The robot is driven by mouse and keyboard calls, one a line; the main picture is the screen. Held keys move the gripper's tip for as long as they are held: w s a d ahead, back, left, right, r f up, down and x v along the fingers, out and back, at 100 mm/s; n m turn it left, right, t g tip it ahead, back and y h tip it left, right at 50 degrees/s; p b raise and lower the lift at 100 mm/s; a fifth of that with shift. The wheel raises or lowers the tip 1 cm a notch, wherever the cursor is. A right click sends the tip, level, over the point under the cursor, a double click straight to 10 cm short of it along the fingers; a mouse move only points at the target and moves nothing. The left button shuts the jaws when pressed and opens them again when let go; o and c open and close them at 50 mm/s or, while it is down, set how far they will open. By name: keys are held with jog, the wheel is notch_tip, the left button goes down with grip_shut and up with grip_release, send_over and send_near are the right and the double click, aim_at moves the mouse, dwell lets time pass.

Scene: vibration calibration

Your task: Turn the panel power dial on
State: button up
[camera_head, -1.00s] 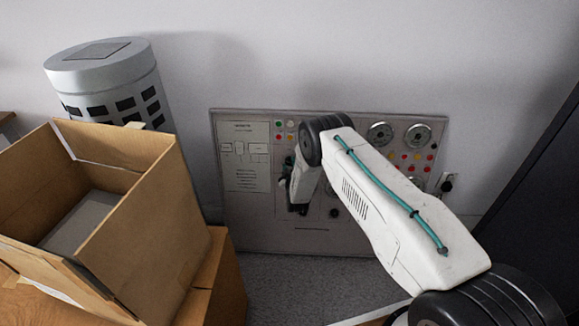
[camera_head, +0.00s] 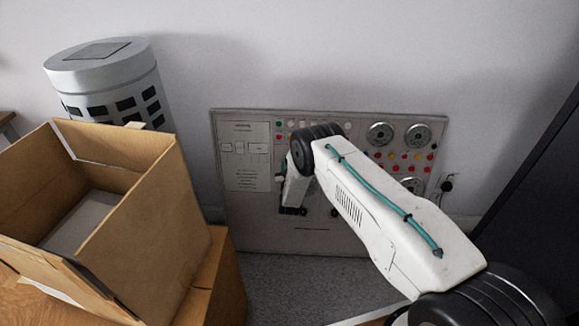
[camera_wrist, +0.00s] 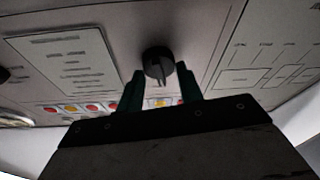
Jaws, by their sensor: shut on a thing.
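The grey control panel (camera_head: 262,232) leans against the wall in the head view, partly hidden by my arm. In the wrist view, a round black dial (camera_wrist: 158,62) with a raised grip sits on the panel face (camera_wrist: 205,25). My gripper (camera_wrist: 160,82) has its two dark green fingertips on either side of the dial and is shut on it. The dial's marks are too small to read. In the head view, my arm hides the dial.
Coloured buttons (camera_wrist: 92,107) lie close to the fingers in the wrist view. Gauges (camera_head: 418,134) are at the panel's upper right. An open cardboard box (camera_head: 150,235) and a grey cylinder (camera_head: 105,75) stand at left. A dark cabinet (camera_head: 540,190) is at right.

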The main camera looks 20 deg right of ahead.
jog(key=m+h, duration=0.1)
jog(key=m, duration=0.3)
jog(key=m+g+h, duration=0.1)
jog(key=m, duration=0.4)
jog(key=m+g+h, duration=0.1)
jog(key=m+h, duration=0.1)
jog(key=m, duration=0.2)
jog(key=shift+a+m, duration=0.1)
jog(key=shift+m, duration=0.2)
jog(key=o, duration=1)
jog(key=v, duration=0.7)
jog(key=shift+s+a, duration=0.3)
jog(key=shift+s, duration=0.05)
jog(key=shift+r, duration=0.15)
